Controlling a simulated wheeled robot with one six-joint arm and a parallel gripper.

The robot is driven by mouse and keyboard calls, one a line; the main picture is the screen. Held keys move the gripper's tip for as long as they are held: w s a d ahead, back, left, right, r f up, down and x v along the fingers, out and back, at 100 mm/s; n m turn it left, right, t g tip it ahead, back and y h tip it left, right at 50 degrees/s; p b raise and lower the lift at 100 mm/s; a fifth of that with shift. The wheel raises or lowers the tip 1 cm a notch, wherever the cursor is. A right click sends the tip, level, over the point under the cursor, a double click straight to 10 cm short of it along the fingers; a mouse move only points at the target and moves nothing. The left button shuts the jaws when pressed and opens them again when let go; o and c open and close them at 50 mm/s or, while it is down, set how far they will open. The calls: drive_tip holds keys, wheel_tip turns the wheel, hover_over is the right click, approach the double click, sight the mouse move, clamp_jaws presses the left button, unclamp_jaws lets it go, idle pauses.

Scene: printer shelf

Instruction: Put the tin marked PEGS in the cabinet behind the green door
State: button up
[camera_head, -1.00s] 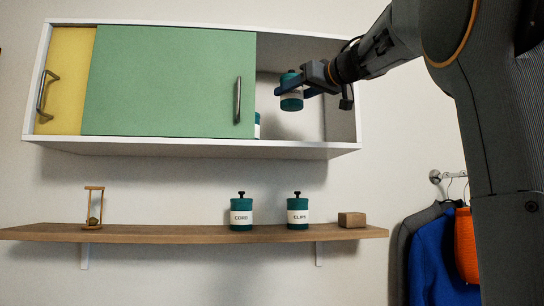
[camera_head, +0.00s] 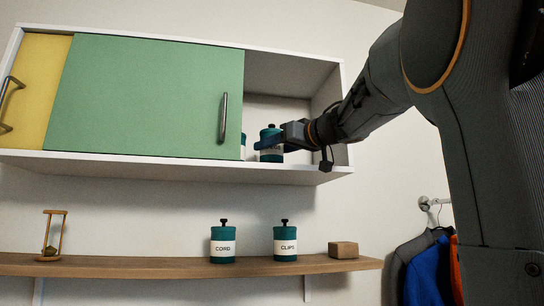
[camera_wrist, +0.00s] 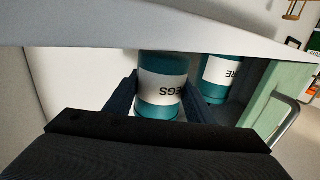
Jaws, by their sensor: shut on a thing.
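The teal tin with the white label (camera_head: 271,155) is in the open right part of the wall cabinet, just right of the green door (camera_head: 140,95). In the wrist view the tin (camera_wrist: 163,68) shows its label upside down, with "EGS" readable. My gripper (camera_head: 264,144) is shut on this tin, one finger on each side of it. The tin is upright and low, at or close to the cabinet floor; I cannot tell whether it touches. The green door is slid left of the opening, its handle (camera_head: 223,118) at its right edge.
A second teal tin (camera_wrist: 217,72), label ending "RE", stands beside the held one, mostly behind the green door. A yellow panel (camera_head: 22,85) is at far left. On the wooden shelf (camera_head: 140,264) below are tins CORD (camera_head: 222,246) and CLIPS (camera_head: 285,246) and a brown block (camera_head: 343,250).

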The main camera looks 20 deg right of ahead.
drive_tip(key=shift+f, duration=0.8)
drive_tip(key=shift+f, duration=0.1)
drive_tip(key=o, duration=1.1)
drive_tip(key=shift+s+d, duration=0.1)
drive_tip(key=shift+s, duration=0.05)
drive_tip(key=b+v, duration=0.1)
drive_tip(key=v, duration=1)
drive_tip(key=shift+s+b, duration=0.35)
